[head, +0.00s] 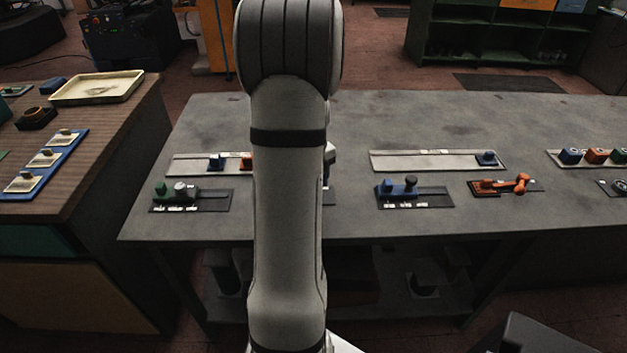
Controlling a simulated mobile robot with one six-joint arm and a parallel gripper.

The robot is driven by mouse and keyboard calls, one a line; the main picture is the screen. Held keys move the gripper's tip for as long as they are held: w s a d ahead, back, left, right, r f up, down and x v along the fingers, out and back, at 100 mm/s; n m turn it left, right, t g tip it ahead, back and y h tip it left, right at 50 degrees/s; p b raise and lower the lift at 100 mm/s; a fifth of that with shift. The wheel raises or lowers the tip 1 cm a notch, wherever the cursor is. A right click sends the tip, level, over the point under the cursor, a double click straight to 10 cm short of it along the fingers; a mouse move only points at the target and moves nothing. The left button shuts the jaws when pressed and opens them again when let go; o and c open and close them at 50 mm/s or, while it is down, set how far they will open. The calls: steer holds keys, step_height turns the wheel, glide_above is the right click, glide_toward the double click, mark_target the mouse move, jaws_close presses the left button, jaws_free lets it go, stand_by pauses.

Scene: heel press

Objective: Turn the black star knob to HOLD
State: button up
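A dark, black-looking knob (410,180) stands on a blue fixture on a dark base plate (436,201), right of the middle of the grey table. It is too small to tell whether it is star-shaped or where it points. Small white labels (405,206) lie along the plate's front edge, too small to read. A similar plate (217,201) at the left carries a green block and a silver-grey knob (180,189). My arm fills the middle of the view and hides part of the table. My gripper does not show.
An orange lever fixture (520,184) stands right of the blue one. Pale rails (430,161) with small blocks lie behind. A wooden bench (110,130) with a cream tray (97,88) stands at the left. The back of the grey table (450,115) is clear.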

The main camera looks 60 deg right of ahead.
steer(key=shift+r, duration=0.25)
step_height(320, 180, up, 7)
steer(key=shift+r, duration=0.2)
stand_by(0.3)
